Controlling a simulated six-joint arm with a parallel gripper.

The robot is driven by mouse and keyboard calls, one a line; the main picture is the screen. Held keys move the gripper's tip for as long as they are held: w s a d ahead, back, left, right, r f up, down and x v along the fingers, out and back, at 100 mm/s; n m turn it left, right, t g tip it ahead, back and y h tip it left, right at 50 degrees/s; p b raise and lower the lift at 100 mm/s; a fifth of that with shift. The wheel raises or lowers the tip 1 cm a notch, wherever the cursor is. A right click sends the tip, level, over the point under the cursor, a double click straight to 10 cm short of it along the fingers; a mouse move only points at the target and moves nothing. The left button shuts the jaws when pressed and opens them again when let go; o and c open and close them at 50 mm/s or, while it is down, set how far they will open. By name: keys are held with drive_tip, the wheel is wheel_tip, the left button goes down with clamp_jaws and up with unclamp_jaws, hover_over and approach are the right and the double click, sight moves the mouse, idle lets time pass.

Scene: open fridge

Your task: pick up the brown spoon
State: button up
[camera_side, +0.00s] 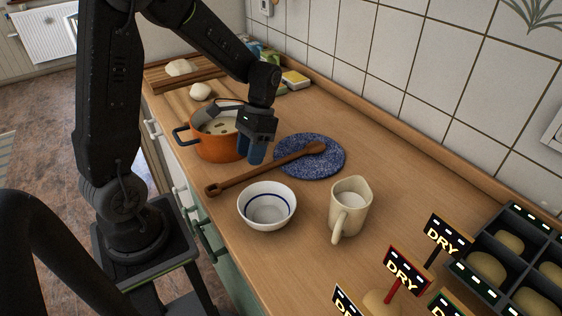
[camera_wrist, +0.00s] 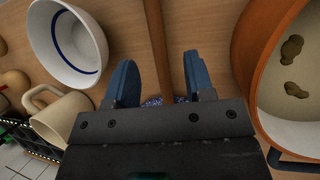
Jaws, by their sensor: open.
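The brown spoon (camera_side: 262,172) is a long wooden one. Its bowl end rests on a blue speckled round mat (camera_side: 326,163) and its handle lies toward the counter's front edge. My gripper (camera_side: 256,152) points down just above the spoon's handle, beside the orange pot. In the wrist view the spoon (camera_wrist: 158,42) runs between the two blue fingers of my gripper (camera_wrist: 160,82), which are apart with nothing held. The bowl end of the spoon is hidden behind the gripper body there.
An orange pot (camera_side: 216,147) stands close on the left of my gripper. A white bowl (camera_side: 267,222) and a cream mug (camera_side: 350,207) stand in front. Black trays with rolls and "DRY" signs (camera_side: 405,268) are at the right. The tiled wall bounds the back.

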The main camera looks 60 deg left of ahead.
drive_tip(key=shift+x, duration=2.35)
drive_tip(key=shift+s+r, duration=0.1)
drive_tip(key=shift+s, duration=0.1)
clamp_jaws()
